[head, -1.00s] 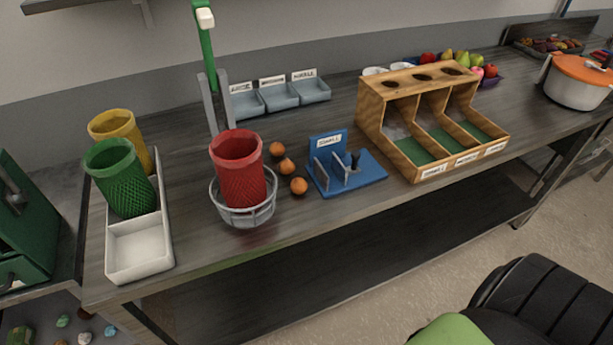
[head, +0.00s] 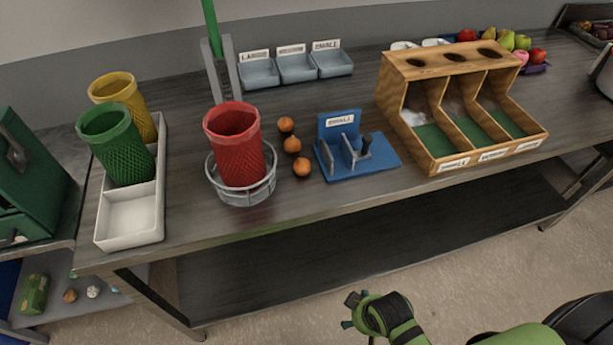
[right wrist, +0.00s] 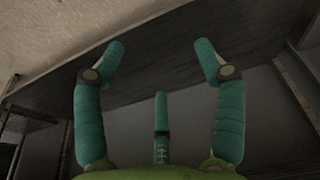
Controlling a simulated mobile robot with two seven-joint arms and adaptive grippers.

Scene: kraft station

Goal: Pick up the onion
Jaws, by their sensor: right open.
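Three small round orange-brown onions lie in a loose row on the grey table: a far onion (head: 286,125), a middle onion (head: 292,144) and a near onion (head: 302,167). They sit between the red mesh bin and the blue stand. My right gripper (head: 350,312) is low in front of the table, well apart from the onions. In the right wrist view its teal fingers (right wrist: 160,75) are spread open with nothing between them, facing the table's underside and lower shelf. My left gripper is not in view.
A red mesh bin (head: 236,146) stands in a wire ring (head: 240,195) left of the onions. A blue stand (head: 375,168) is at their right, then a wooden sorter (head: 425,73). Green (head: 116,145) and yellow (head: 140,98) bins stand in a white tray (head: 130,220). The table edge lies before my gripper.

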